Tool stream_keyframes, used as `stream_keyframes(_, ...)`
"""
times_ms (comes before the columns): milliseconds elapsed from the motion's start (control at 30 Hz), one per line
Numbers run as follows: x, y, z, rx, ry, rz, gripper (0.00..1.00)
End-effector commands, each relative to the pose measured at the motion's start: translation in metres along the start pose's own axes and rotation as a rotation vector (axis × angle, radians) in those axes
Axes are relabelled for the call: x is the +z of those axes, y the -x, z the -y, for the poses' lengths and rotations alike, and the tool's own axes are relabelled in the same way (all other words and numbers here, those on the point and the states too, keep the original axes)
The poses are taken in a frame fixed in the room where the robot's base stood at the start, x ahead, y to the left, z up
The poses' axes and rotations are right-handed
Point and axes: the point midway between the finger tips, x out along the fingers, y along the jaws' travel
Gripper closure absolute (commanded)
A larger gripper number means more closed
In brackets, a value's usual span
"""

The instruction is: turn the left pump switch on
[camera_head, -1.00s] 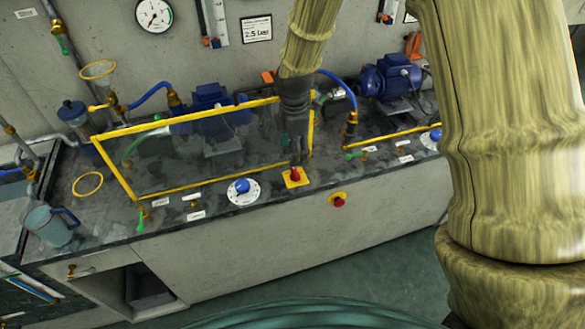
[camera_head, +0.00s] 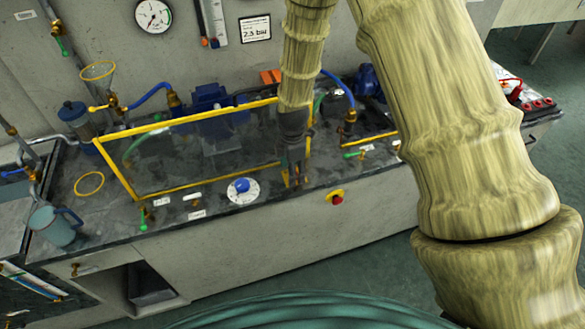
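My gripper (camera_head: 294,172) points down at the front of the bench, just right of the blue dial's white plate. It covers nearly all of the left pump's red switch on its yellow plate; only a sliver of yellow (camera_head: 285,179) shows beside the fingertips. I cannot see whether the fingers touch the switch, how the switch is turned, or whether the fingers are open. The left blue pump (camera_head: 211,100) stands behind a clear guard with a yellow frame (camera_head: 190,188).
A blue dial (camera_head: 241,186) sits left of my gripper. A red emergency button on yellow (camera_head: 336,197) is on the bench front, to the right. The guard's yellow edge runs close to my gripper. A jug (camera_head: 52,227) stands at the left end.

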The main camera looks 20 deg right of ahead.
Motion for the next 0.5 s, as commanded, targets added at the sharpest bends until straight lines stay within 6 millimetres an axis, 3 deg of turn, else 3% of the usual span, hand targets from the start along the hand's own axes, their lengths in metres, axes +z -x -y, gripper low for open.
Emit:
stream_keyframes(233,0.0001,-0.0002,-0.0001,0.0,0.0,0.0,0.38)
stream_keyframes(467,0.0001,-0.0001,-0.0001,0.0,-0.001,0.0,0.79)
stream_keyframes(500,0.0001,0.0,-0.0001,0.0,-0.001,0.0,0.81)
